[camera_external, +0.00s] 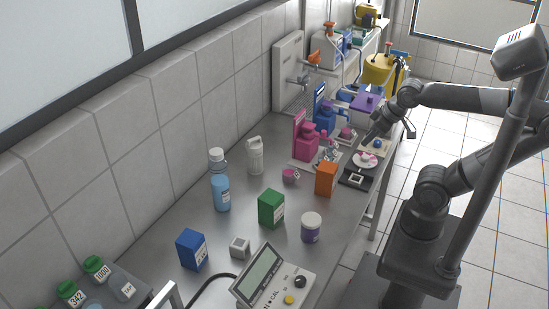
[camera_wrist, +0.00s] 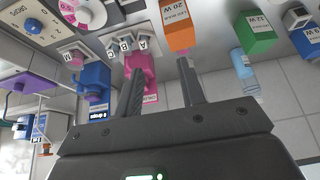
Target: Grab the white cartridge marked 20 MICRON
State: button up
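I cannot make out a white cartridge marked 20 MICRON in either view. A white bottle (camera_external: 255,156) stands near the wall, and a white-lidded jar (camera_external: 311,228) stands near the bench's front edge; I can read no such marking on them. My gripper (camera_external: 374,136) is over the far right part of the bench, by a white dish (camera_external: 365,159). In the wrist view my gripper (camera_wrist: 160,70) is open, with its two fingers apart and nothing seen between them.
The steel bench (camera_external: 185,205) also holds the orange box (camera_external: 326,179), a green box (camera_external: 271,208), a blue box (camera_external: 192,250) and a light-blue bottle (camera_external: 220,188). A meter (camera_external: 262,272) stands at the near end.

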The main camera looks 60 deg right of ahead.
jog(key=shift+o, duration=0.4)
jog(key=o, duration=0.9)
jog(key=shift+o, duration=0.2)
